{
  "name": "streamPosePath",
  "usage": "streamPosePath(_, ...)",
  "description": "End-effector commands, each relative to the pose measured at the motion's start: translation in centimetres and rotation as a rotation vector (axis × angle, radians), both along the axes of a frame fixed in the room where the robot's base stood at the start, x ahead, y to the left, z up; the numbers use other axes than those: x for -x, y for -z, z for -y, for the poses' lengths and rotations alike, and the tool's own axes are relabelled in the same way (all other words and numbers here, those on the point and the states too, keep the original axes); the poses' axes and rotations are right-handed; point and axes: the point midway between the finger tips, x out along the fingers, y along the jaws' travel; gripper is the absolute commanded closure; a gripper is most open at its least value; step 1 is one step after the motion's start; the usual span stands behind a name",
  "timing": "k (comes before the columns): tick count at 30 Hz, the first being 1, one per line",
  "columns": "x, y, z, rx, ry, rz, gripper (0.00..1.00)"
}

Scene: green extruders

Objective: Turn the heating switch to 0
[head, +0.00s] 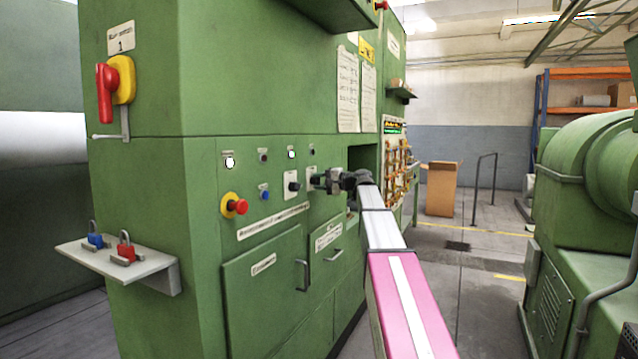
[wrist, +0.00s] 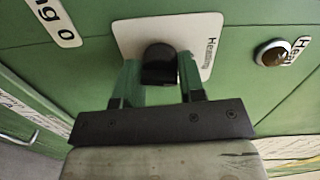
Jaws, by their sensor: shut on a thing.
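The heating switch is a black knob (wrist: 159,62) on a white plate (wrist: 205,48) marked "Heating" in the wrist view. In the head view its white plate (head: 311,180) is on the green cabinet front, partly hidden by my gripper (head: 318,181). In the wrist view my gripper (wrist: 160,80) has one finger on each side of the knob and is shut on it. The knob's pointer and the 0 mark cannot be made out.
A similar black switch (head: 293,186) is just left of it. A red emergency button (head: 238,207) on yellow, a blue button (head: 265,195) and small lamps share the panel. A red main switch (head: 107,90) and a shelf with padlocks (head: 150,271) are farther left.

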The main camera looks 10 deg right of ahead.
Motion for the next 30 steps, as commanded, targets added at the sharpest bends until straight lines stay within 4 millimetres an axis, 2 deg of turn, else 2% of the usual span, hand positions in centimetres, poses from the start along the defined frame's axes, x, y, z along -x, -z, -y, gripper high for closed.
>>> streamPosePath(9, -0.06, -0.28, 0.04, 0.063, 0.003, 0.095, 0.87)
streamPosePath(25, -0.05, -0.3, 0.04, 0.075, 0.002, 0.112, 0.87)
streamPosePath(26, -0.05, -0.29, 0.03, 0.075, 0.002, 0.112, 0.54)
streamPosePath(27, -0.05, -0.27, 0.03, 0.075, 0.002, 0.112, 0.41)
streamPosePath(30, -0.03, -0.2, 0.02, 0.076, 0.001, 0.112, 0.4)
